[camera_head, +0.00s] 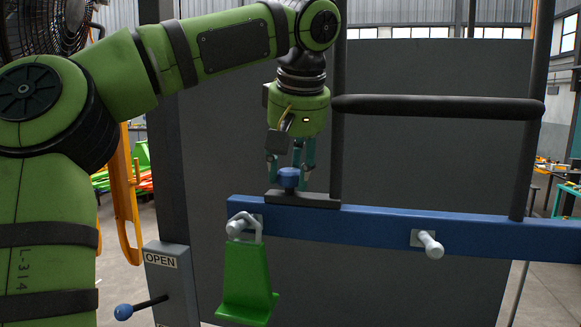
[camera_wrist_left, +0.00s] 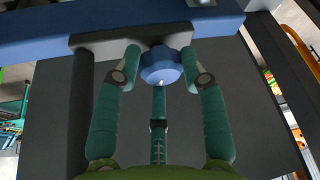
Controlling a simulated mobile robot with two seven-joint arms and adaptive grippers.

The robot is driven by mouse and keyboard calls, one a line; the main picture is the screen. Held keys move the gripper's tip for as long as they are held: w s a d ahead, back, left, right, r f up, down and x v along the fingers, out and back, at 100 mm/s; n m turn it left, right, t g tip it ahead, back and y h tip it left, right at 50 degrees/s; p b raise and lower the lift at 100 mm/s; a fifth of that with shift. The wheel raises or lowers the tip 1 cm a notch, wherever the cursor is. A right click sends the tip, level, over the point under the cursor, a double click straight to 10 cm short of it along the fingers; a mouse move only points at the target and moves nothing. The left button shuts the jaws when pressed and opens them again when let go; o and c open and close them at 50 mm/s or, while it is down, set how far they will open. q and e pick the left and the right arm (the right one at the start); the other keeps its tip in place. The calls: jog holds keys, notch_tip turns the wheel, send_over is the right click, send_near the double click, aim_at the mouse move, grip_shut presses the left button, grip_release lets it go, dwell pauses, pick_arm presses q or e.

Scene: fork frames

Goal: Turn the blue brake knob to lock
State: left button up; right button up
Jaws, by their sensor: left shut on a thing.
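The blue brake knob (camera_head: 289,178) sits on a dark base plate (camera_head: 303,200) on top of the blue beam. My left gripper (camera_head: 290,168) points down over the knob, with its teal fingers around it. In the left wrist view, the knob (camera_wrist_left: 160,66) sits between the fingers of my left gripper (camera_wrist_left: 161,58), which is shut on it. A small pale mark shows on the knob's near edge. No lock label is readable, so I cannot tell the knob's setting. My right gripper is in neither view.
The blue beam (camera_head: 370,225) runs across in front of a large dark panel (camera_head: 430,150). A green hanging object (camera_head: 247,280) hooks onto a peg; another peg (camera_head: 429,245) sticks out at right. A dark horizontal bar (camera_head: 440,107) is beside my wrist. An OPEN lever box (camera_head: 168,275) stands lower left.

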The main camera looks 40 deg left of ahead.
pick_arm(q)
jog(key=shift+w+r+n+y, duration=0.1)
jog(key=shift+r+n+y, duration=0.15)
jog(key=shift+n, duration=0.65)
jog(key=shift+g, duration=0.3)
jog(key=o, duration=1.1)
jog(key=shift+o, duration=0.2)
jog(key=shift+a+f, duration=0.15)
jog(key=shift+a, duration=0.05)
jog(key=shift+d, duration=0.1)
